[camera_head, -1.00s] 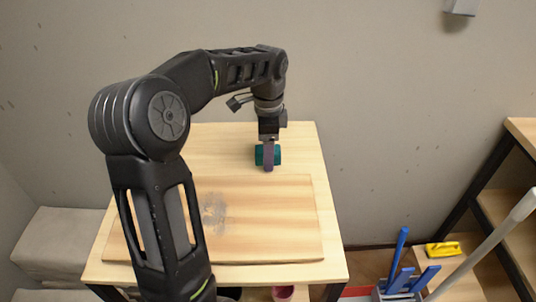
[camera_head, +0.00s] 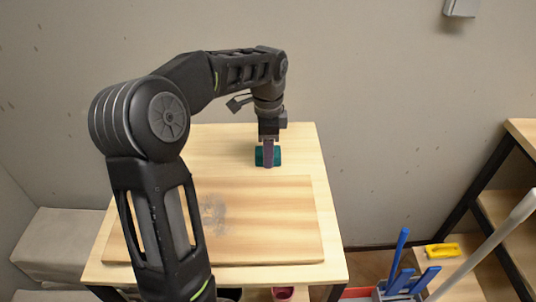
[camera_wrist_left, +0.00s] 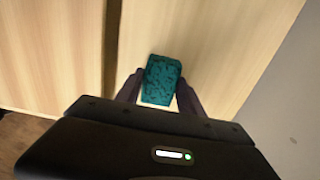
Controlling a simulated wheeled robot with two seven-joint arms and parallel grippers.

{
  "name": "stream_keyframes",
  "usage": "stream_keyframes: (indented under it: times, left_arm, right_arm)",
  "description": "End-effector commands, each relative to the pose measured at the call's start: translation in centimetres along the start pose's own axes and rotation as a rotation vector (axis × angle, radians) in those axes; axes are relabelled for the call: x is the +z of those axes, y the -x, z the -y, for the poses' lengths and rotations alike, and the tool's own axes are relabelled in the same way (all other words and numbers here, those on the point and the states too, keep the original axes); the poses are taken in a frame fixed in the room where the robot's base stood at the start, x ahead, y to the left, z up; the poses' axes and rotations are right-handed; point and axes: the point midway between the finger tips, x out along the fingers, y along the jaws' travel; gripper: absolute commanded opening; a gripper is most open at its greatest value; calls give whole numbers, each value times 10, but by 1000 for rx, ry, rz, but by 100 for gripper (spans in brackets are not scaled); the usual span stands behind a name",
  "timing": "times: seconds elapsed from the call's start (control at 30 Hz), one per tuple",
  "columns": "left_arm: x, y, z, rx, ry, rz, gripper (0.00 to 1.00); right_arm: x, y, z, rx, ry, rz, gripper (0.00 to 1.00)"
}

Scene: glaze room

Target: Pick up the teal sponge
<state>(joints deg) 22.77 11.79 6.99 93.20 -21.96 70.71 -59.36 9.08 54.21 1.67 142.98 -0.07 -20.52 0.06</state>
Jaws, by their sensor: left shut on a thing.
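The teal sponge (camera_head: 276,157) is at the back of the wooden table, beyond the board. My left gripper (camera_head: 268,158) points down and is shut on it, and its finger covers the sponge's middle in the head view. In the left wrist view the sponge (camera_wrist_left: 162,78) sits between the two fingers of my left gripper (camera_wrist_left: 158,95). I cannot tell whether the sponge still touches the tabletop. My right gripper is not in view.
A wooden board (camera_head: 270,222) with a grey smudge lies on the front of the table (camera_head: 215,145). The wall is close behind. To the right are blue-handled tools (camera_head: 398,260), a yellow item (camera_head: 442,249) and a shelf (camera_head: 515,210).

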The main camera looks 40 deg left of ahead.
Motion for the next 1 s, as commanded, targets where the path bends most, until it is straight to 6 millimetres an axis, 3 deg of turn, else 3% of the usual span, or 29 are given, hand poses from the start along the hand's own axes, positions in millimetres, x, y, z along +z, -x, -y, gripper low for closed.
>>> stream_keyframes:
  times: [0.27,0.47,0.67,1.0]
  left_arm:
    - [0,14,1,-3,0,-1,6]
    - [-1,50,1,-5,0,-2,6]
    - [0,93,0,-1,0,-1,6]
    - [0,100,0,0,0,0,6]
  right_arm:
    - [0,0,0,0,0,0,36]
    - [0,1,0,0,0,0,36]
    - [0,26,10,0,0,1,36]
    - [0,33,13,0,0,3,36]
